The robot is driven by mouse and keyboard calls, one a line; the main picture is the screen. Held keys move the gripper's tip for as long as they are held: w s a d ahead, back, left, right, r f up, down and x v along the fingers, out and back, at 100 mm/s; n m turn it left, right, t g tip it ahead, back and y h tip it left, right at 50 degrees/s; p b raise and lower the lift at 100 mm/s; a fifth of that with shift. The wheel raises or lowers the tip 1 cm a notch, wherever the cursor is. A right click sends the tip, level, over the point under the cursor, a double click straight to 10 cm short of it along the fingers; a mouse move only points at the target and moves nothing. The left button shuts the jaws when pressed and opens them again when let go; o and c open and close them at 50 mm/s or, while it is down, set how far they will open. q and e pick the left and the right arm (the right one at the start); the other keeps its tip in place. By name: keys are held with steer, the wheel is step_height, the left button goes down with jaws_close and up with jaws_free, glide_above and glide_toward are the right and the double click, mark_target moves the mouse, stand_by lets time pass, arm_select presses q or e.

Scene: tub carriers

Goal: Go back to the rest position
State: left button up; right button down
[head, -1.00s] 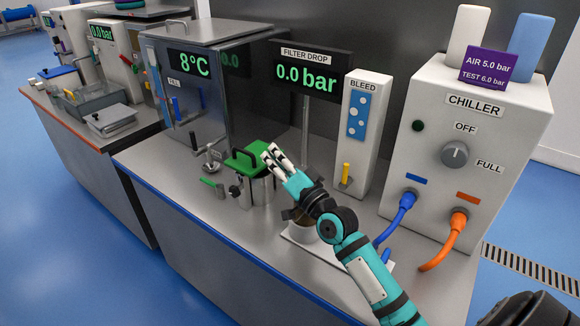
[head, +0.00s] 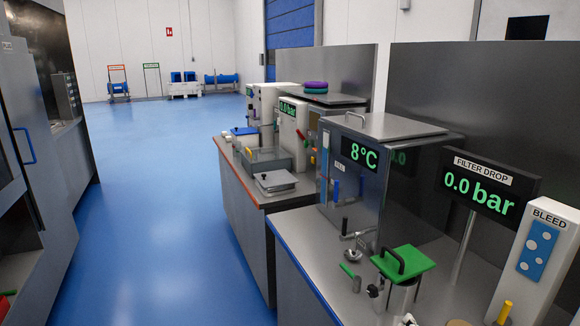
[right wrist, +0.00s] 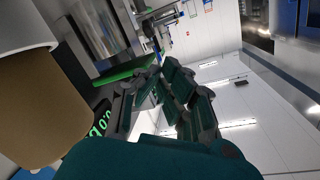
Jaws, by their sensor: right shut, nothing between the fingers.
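My right gripper (right wrist: 163,84) is in the right wrist view, its dark teal fingers shut with nothing between them. In the head view only a small pale tip of it shows at the bottom edge (head: 408,321), just below the pot with the green lid (head: 403,261). In the right wrist view a green edge (right wrist: 123,75) shows beyond the fingers. My left gripper is in neither view.
The bench (head: 307,262) runs along the right, with the 8°C cabinet (head: 355,190), filter drop display (head: 476,187) and bleed panel (head: 533,255). Blue floor (head: 165,220) is open between it and the grey machine (head: 30,160). A tan-and-white object (right wrist: 45,100) is close in the right wrist view.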

steer(key=s+a+f+g, duration=0.1)
steer(key=s+a+f+n, duration=0.1)
steer(key=f, duration=0.1)
steer(key=s+a+f+n+g, duration=0.1)
steer(key=f, duration=0.1)
steer(key=shift+s+g, duration=0.3)
steer(key=s+f+n+g+h, duration=0.1)
steer(key=s+f+n+g, duration=0.2)
steer(key=s, duration=0.4)
steer(key=s+a+f+g+h, duration=0.15)
steer(key=s+f+g, duration=0.25)
steer(key=s, duration=0.4)
steer(key=s+f+n+g+h, duration=0.2)
steer(key=s+f+g, duration=0.15)
steer(key=s, duration=0.35)
step_height(320, 180, down, 28)
steer(key=s+g, duration=0.1)
steer(key=s, duration=0.1)
steer(key=s+d+f+g, duration=0.1)
steer(key=s+d+f, duration=0.2)
steer(key=s+f, duration=1.2)
steer(key=shift+s, duration=0.35)
steer(key=shift+d+f, duration=0.1)
